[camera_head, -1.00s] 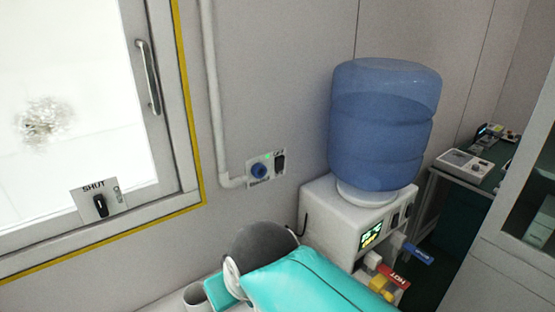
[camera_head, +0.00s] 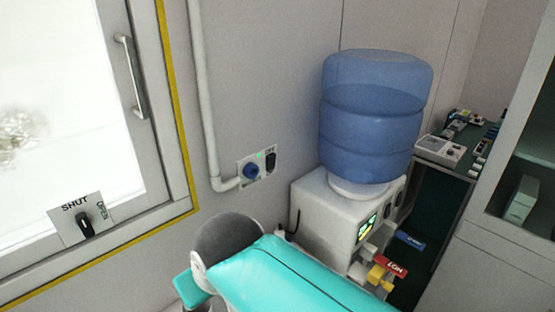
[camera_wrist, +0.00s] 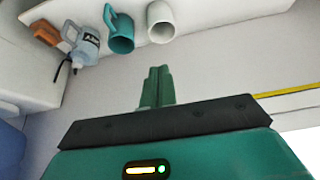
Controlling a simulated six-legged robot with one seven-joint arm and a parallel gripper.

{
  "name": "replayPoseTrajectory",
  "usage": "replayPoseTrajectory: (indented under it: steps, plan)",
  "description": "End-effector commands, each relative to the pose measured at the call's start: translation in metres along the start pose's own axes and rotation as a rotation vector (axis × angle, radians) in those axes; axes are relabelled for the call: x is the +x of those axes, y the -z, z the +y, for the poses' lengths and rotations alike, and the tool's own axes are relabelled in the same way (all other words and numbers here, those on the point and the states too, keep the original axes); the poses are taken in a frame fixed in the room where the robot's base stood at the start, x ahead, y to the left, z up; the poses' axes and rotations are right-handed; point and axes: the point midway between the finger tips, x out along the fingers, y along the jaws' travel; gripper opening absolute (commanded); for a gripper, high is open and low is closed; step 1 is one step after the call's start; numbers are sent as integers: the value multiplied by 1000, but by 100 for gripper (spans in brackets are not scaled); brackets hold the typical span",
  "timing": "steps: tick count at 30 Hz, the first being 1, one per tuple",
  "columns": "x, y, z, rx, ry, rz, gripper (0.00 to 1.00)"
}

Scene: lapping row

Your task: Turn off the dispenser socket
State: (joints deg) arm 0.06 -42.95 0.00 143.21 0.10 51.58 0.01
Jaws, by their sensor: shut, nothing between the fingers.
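The socket panel (camera_head: 257,165) is on the wall left of the dispenser in the head view. The switch's exact position is too small to read. The white water dispenser (camera_head: 322,212) carries a blue bottle (camera_head: 372,130), and its display is lit. My gripper (camera_wrist: 158,72) shows in the wrist view with its green fingers together and empty. The socket does not show clearly in the wrist view. In the head view my teal arm hides the gripper.
A teal mug (camera_wrist: 121,36), a white mug (camera_wrist: 161,22) and a labelled bottle (camera_wrist: 86,45) show in the wrist view. A window with a SHUT/OPEN knob (camera_head: 86,226) is at left. A pipe (camera_head: 203,90) runs down to the socket. A cabinet (camera_head: 515,225) stands at right.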

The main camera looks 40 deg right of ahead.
Motion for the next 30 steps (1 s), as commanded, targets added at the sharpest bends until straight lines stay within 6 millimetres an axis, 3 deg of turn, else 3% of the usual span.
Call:
replayPoseTrajectory:
  steps: [4, 8, 11, 15, 22, 25, 30]
  plan:
    - [-1, 10, 11, 101, 17, -11, 0]
    - [-5, 30, 41, 339, 63, -21, 0]
    - [-10, 54, 79, 591, 113, -10, 0]
    - [-22, 83, 149, 943, 186, 50, 0]
    - [-53, 98, 272, 1388, 285, 217, 0]
    - [-64, 96, 302, 1483, 310, 269, 0]
    - [-70, 94, 317, 1530, 327, 299, 0]
